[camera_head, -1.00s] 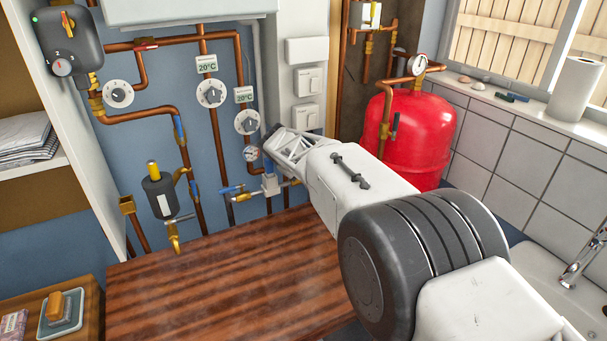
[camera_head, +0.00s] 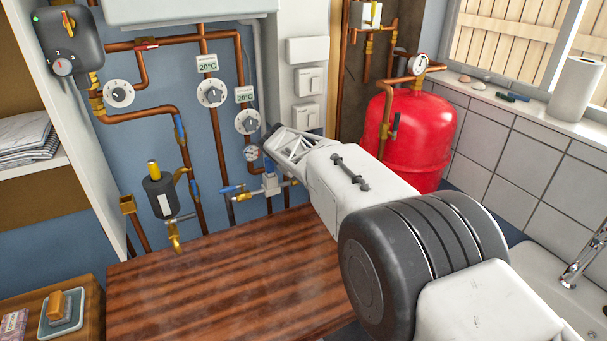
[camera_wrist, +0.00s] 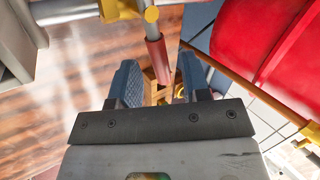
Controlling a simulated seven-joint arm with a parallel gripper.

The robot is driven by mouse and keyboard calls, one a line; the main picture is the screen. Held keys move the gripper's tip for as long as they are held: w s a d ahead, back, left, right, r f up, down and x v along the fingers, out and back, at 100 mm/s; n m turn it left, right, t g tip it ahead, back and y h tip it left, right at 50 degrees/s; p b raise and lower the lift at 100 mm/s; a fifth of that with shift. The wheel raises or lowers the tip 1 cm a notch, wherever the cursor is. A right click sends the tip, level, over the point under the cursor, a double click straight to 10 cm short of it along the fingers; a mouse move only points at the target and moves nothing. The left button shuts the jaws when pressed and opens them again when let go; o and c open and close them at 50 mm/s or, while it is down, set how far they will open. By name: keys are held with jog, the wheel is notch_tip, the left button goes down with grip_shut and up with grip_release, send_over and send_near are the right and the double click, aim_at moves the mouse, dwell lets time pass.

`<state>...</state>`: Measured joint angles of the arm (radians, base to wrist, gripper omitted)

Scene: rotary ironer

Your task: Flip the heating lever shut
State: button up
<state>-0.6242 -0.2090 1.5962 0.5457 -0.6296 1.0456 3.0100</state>
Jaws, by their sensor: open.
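A red-sleeved lever (camera_wrist: 157,60) shows in the wrist view on a pale pipe with a yellow valve body (camera_wrist: 120,8). It points down the picture into the space between my fingers. I cannot read a label on it. My gripper (camera_wrist: 160,82) is open, with one blue-grey finger to each side of the lever; contact is not clear. In the head view my gripper (camera_head: 269,142) is by the pipework beside a small gauge (camera_head: 251,153). The red-sleeved lever cannot be picked out there and seems hidden by my arm.
Copper pipes and dials (camera_head: 211,92) cover the blue wall. Blue-handled valves (camera_head: 232,188) sit close below my gripper. A red tank (camera_head: 425,135) stands to the right. The wooden worktop (camera_head: 215,275) below is clear.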

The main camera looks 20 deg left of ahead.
jog(key=v, duration=0.7)
jog(key=shift+s+r, duration=0.2)
jog(key=shift+r, duration=0.1)
jog(key=c, duration=0.4)
jog(key=shift+w+r, duration=0.4)
jog(key=shift+r, duration=0.15)
grip_shut()
jog(key=w+d+r+n+g+y, duration=0.2)
jog(key=w+r+n+g, duration=0.2)
jog(key=n, duration=1.4)
jog(key=shift+w+d+r, duration=0.4)
jog(key=shift+w+r, duration=0.15)
jog(key=shift+r, duration=1.05)
